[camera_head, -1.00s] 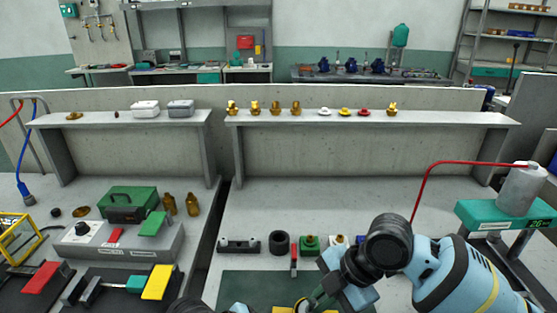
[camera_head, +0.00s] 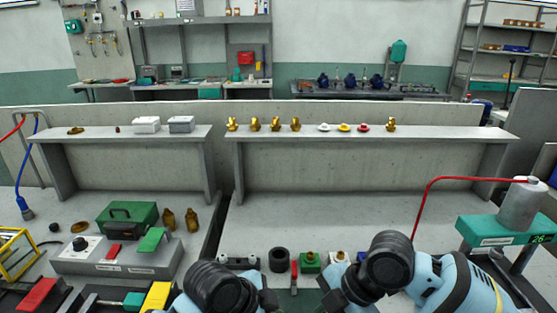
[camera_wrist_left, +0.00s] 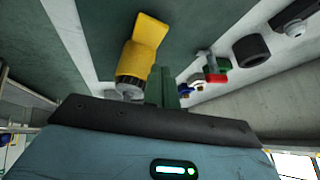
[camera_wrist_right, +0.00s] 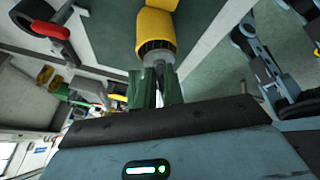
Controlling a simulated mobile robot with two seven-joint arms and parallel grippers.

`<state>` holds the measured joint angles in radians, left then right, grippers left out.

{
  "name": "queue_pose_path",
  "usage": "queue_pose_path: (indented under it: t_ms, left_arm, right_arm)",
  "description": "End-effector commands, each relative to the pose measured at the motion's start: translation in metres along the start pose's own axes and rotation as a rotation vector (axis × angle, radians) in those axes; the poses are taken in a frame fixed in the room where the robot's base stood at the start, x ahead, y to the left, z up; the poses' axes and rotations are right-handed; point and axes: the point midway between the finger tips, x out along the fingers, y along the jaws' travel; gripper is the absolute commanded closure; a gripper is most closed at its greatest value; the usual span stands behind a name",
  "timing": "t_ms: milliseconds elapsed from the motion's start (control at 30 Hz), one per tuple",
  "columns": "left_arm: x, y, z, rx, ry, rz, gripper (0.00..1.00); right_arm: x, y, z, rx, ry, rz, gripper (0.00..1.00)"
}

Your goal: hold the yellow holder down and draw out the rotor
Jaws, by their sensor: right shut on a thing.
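The yellow holder (camera_wrist_left: 144,50) lies on the dark green mat, with a broad flat tab at one end. A grey ribbed part, the rotor (camera_wrist_left: 130,91), shows at its open mouth. The holder also shows in the right wrist view (camera_wrist_right: 156,29). My right gripper (camera_wrist_right: 158,72) is shut on the rotor at the holder's mouth; its fingers hide most of the rotor. My left gripper (camera_wrist_left: 164,72) has its fingers together with no gap visible, close beside the holder's mouth; I cannot tell if it touches. In the head view my arms and the lower edge hide the holder.
Behind the mat stand a black ring (camera_head: 279,259), a green block (camera_head: 310,262) and a grey fixture (camera_head: 239,261). A teal stand (camera_head: 505,229) with a red tube is at right. A grey control box (camera_head: 118,252) is at left. The bench behind the small parts is clear.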

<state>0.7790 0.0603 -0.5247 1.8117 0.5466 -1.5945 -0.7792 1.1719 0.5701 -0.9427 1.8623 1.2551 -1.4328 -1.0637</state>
Motion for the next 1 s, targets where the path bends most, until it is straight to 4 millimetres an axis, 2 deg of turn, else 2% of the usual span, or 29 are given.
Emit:
queue_pose_path:
  t_ms: [200,400,1000]
  left_arm:
    - [0.022,0.007,0.014,-0.001,-0.001,0.003,1.00]
    - [0.034,0.010,0.021,-0.001,0.000,0.000,1.00]
    - [0.039,0.011,0.024,-0.001,0.000,0.000,1.00]
  right_arm:
    - [0.000,0.000,0.000,0.000,0.001,0.000,1.00]
    - [0.000,0.000,0.000,0.000,0.001,0.000,1.00]
    - [0.000,0.000,0.000,0.000,0.001,0.000,1.00]
